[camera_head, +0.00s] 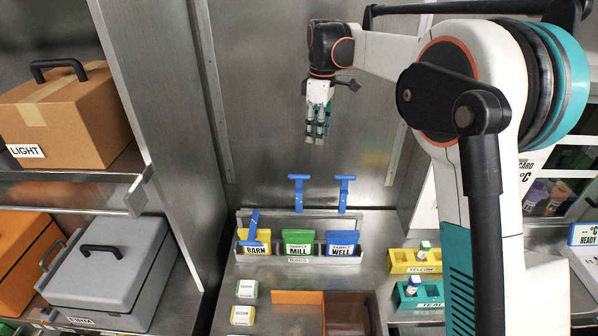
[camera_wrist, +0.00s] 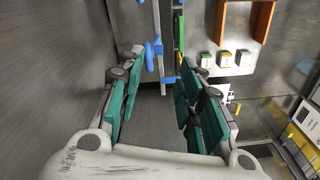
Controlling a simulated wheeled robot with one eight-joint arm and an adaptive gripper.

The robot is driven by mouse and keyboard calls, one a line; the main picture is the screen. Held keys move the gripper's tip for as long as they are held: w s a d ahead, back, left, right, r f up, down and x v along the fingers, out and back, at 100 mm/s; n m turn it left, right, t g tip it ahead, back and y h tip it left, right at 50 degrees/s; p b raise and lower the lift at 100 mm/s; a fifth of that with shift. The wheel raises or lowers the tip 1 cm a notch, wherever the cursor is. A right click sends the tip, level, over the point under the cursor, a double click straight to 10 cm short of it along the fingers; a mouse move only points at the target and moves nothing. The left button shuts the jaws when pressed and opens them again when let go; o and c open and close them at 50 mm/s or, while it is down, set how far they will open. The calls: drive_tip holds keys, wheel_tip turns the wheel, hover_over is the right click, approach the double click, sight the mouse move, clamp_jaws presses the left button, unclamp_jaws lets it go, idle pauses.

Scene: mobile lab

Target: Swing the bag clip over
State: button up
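Three bags stand in a metal rack (camera_head: 298,260) labelled BAGS: a yellow BARN bag (camera_head: 256,247), a green MILL bag (camera_head: 299,249) and a blue WELL bag (camera_head: 342,250). The BARN bag's blue clip (camera_head: 252,228) leans down across its front. The MILL clip (camera_head: 299,192) and the WELL clip (camera_head: 344,194) stand upright above their bags. My gripper (camera_head: 318,125) points down, above and behind the rack, apart from the clips. In the wrist view my gripper (camera_wrist: 157,72) has its fingers spread and nothing held. Blue clip parts (camera_wrist: 153,55) show between the fingertips; which clip is unclear.
A cardboard box (camera_head: 65,115) and a grey case (camera_head: 105,280) sit on shelves at left. Yellow (camera_head: 407,265) and teal (camera_head: 409,299) vial racks stand right of the bags. Small labelled boxes (camera_head: 243,315) and an orange tray (camera_head: 297,310) lie in front. A metal wall stands behind.

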sight(299, 178)
drive_tip(key=w+a+f+n+g+p, duration=0.2)
drive_tip(key=w+a+f+n, duration=0.2)
drive_tip(key=w+a+f, duration=0.15)
drive_tip(key=s+f, duration=0.1)
drive_tip(key=f, duration=0.8)
drive_tip(key=s+f, duration=0.1)
drive_tip(key=f, duration=0.4)
drive_tip(key=shift+s+d+f, duration=0.2)
drive_tip(key=shift+s+d, duration=0.05)
drive_tip(key=shift+s, duration=0.1)
clamp_jaws()
